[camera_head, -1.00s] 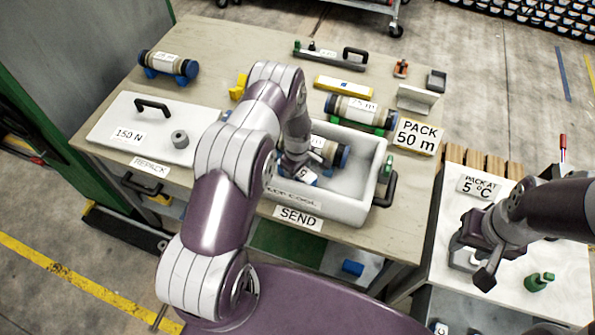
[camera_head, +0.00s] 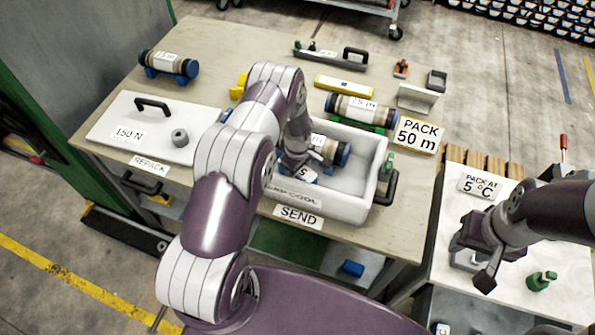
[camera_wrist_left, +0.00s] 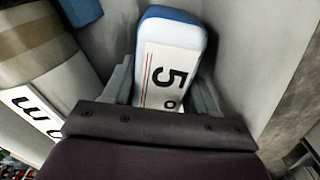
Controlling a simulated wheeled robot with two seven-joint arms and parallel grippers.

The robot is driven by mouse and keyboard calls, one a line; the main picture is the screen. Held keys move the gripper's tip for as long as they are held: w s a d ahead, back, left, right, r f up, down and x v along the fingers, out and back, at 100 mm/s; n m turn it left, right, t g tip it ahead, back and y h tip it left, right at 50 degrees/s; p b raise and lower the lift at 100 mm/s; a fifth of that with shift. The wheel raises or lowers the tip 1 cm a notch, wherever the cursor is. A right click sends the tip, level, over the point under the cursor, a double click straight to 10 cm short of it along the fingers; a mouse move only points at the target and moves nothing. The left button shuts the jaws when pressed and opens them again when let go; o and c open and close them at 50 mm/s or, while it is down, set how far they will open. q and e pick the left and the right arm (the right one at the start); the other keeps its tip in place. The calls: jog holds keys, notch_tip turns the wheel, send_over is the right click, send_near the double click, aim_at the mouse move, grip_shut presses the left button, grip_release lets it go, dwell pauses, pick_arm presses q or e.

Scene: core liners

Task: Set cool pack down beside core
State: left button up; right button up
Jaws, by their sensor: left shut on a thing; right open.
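The cool pack (camera_wrist_left: 170,60), white with a blue edge and a "5°" label, is between the fingers of my left gripper (camera_wrist_left: 165,95). In the head view my left gripper (camera_head: 297,165) reaches down inside the white box (camera_head: 345,208), and the cool pack (camera_head: 306,175) shows just below it. The core (camera_head: 335,152), a tan cylinder with blue end caps, lies in the box beside the pack; its tan side (camera_wrist_left: 40,45) also shows in the left wrist view. Whether the pack touches the box floor is unclear. My right gripper (camera_head: 478,262) is open over the white side table.
A white lid (camera_head: 150,115) with a handle lies on the table at left. Another core (camera_head: 355,108) lies behind the box, and one (camera_head: 168,64) sits at the far left. The box's right part is free.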

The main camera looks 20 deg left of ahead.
pick_arm(q)
jog(key=o, duration=1.5)
jog(key=shift+s+d+f, duration=0.15)
jog(key=shift+s+f, duration=0.6)
jog(key=shift+f, duration=0.05)
jog(key=shift+c, duration=0.2)
pick_arm(e)
jog(key=shift+f, duration=0.25)
pick_arm(q)
jog(key=shift+r, duration=0.1)
pick_arm(e)
jog(key=shift+f, duration=0.1)
pick_arm(q)
jog(key=shift+w+r+b, duration=0.25)
jog(key=shift+r+b, duration=0.05)
jog(key=shift+r, duration=0.05)
jog(key=r, duration=0.1)
jog(key=w+r+b, duration=0.1)
jog(key=shift+r, duration=0.35)
jog(key=r, duration=0.3)
jog(key=r+b, duration=0.1)
jog(key=r, duration=0.2)
jog(key=r+b, duration=0.1)
jog(key=r, duration=0.2)
jog(key=shift+s, duration=0.3)
jog(key=shift+r, duration=0.85)
pick_arm(e)
jog(key=f, duration=0.3)
jog(key=shift+w+f, duration=0.3)
